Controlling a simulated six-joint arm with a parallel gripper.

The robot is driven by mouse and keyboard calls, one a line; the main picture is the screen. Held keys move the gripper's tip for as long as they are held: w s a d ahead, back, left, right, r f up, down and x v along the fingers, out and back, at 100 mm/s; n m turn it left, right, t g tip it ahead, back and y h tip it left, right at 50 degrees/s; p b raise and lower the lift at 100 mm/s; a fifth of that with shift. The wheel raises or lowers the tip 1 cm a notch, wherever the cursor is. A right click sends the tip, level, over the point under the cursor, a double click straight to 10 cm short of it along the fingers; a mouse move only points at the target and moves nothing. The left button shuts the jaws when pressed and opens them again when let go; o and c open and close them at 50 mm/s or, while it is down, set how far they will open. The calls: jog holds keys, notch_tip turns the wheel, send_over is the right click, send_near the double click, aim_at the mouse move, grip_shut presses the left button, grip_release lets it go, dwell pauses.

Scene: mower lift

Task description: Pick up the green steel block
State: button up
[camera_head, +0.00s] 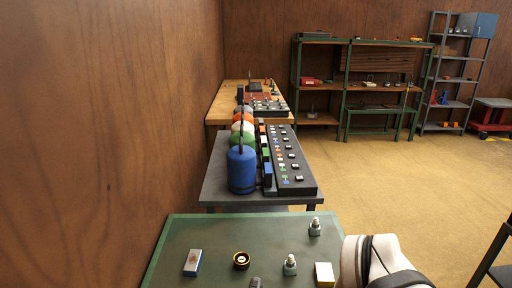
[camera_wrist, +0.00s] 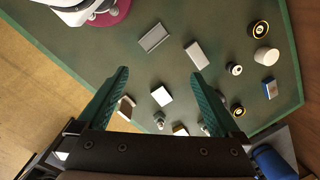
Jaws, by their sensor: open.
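My gripper (camera_wrist: 160,74) is open, with two green ribbed fingers spread wide above the green table top (camera_wrist: 95,65). Nothing is held between the fingers. In the wrist view, a pale block (camera_wrist: 162,96) shows between them. A grey block (camera_wrist: 153,38) and a light grey block (camera_wrist: 197,54) lie beyond the fingertips. A brownish block (camera_wrist: 126,108) is beside the left finger. A cream-sided block (camera_wrist: 180,130) is near the gripper body, partly hidden. I cannot make out which block has green on it. The gripper is outside the head view.
A blue-sided block (camera_head: 193,262), a black-and-yellow round part (camera_head: 241,261) and bolt-like parts (camera_head: 291,265) stand on the same table. A white cylinder (camera_wrist: 265,55) stands near the table edge. A blue gas bottle (camera_head: 242,170) stands on the grey bench behind.

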jog(key=s+a+f+n, duration=0.2)
jog(key=s+f+n, duration=0.1)
jog(key=s, duration=0.3)
jog(key=shift+s+f, duration=0.25)
jog(key=shift+f, duration=0.45)
jog(key=w+f+n+g+h, duration=0.2)
jog(key=w+f+n+h, duration=0.25)
jog(key=w+n, duration=0.45)
jog(key=w+f+n+g+h, duration=0.2)
jog(key=w+f+n+h, duration=0.3)
jog(key=w+n, duration=0.4)
jog(key=w+a+f+n+t+h, duration=0.1)
jog(key=f, duration=0.1)
jog(key=w+a+f+n+t+h, duration=0.1)
jog(key=w+f+n+h, duration=0.1)
jog(key=w+a+f+n+h, duration=0.1)
jog(key=w+f+h, duration=0.1)
jog(key=f, duration=0.1)
jog(key=shift+w+a+t, duration=0.1)
jog(key=shift+a+t, duration=0.3)
jog(key=shift+n+h, duration=0.25)
jog(key=shift+n, duration=0.15)
jog(key=x, duration=1.5)
jog(key=shift+w+d+f, duration=0.15)
jog(key=shift+w+d, duration=0.05)
jog(key=shift+d, duration=0.2)
jog(key=c, duration=1.6)
